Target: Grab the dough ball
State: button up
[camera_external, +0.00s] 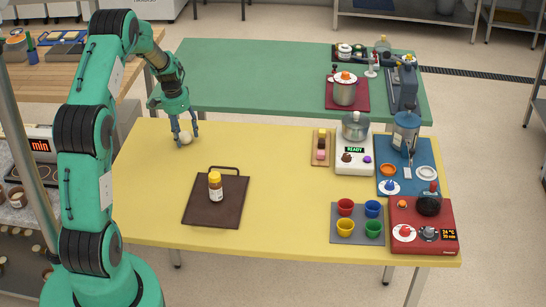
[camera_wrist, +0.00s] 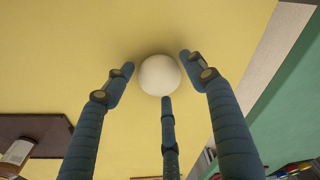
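The dough ball (camera_external: 185,137) is a small off-white ball on the yellow table (camera_external: 270,160), near its far left edge. In the wrist view the dough ball (camera_wrist: 160,75) lies near the picture's middle, between my finger tips. My gripper (camera_external: 184,134) points down over it with its fingers spread around it. In the wrist view my gripper (camera_wrist: 158,78) shows three blue fingers, one on the left, one on the right and one below. Gaps show between the side fingers and the ball; whether the lower finger touches it I cannot tell.
A brown tray (camera_external: 199,211) with a yellow-capped bottle (camera_external: 215,185) lies nearer on the yellow table. Cups (camera_external: 345,207), a scale (camera_external: 354,165) and a red hot plate (camera_external: 424,244) stand at the right. A green table (camera_external: 260,75) adjoins behind. The table around the ball is clear.

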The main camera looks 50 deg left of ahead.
aim_at(185, 132)
jog(key=c, duration=0.7)
jog(key=shift+c, duration=0.2)
jog(key=shift+r, duration=0.1)
jog(key=shift+r, duration=0.4)
notch_tip(185, 132, up, 3)
jog(key=shift+r+p, duration=0.1)
jog(key=shift+p, duration=0.65)
jog(key=s+d, duration=0.3)
jog(key=s, duration=0.1)
jog(key=s+d+p, duration=0.1)
jog(key=s+d, duration=0.3)
jog(key=s+d+r+p, duration=0.1)
jog(key=s+d, duration=0.2)
jog(key=s, duration=0.1)
jog(key=shift+d, duration=0.35)
